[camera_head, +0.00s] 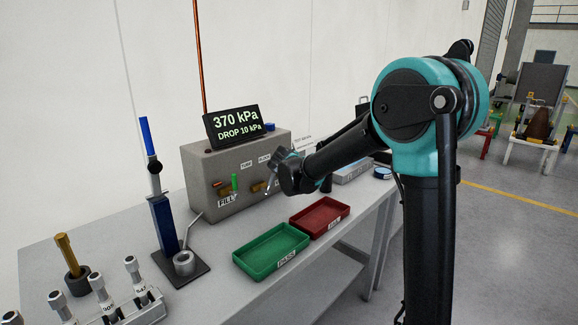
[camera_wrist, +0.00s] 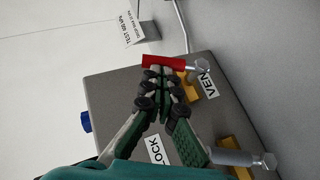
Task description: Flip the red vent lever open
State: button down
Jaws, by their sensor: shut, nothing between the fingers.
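The red vent lever (camera_wrist: 163,61) shows in the wrist view as a red handle on a metal pivot, beside a label (camera_wrist: 207,85) reading "VEN", its end cut off. It lies roughly sideways in the picture. My gripper (camera_wrist: 164,76) is shut and empty, its fingertips right at the lever's handle; whether they touch it, I cannot tell. In the head view my gripper and wrist are in front of the right part of the grey test box (camera_head: 240,160), and the vent lever is hidden there.
A display (camera_head: 232,124) on the box reads 370 kPa, DROP 10 kPa. A green lever (camera_head: 234,183) stands upright by the FILL label. A green tray (camera_head: 271,251) and a red tray (camera_head: 320,217) lie in front. A blue-handled press (camera_head: 162,222) stands left.

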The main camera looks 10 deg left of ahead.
jog(key=w+d+f+m+g+y, duration=0.2)
jog(key=w+g+y, duration=0.3)
jog(key=g, duration=0.3)
jog(key=shift+d+f+m+g, duration=0.15)
jog(key=shift+d+m+g, duration=0.15)
jog(key=shift+d+m, duration=0.6)
jog(key=shift+w+f, duration=0.1)
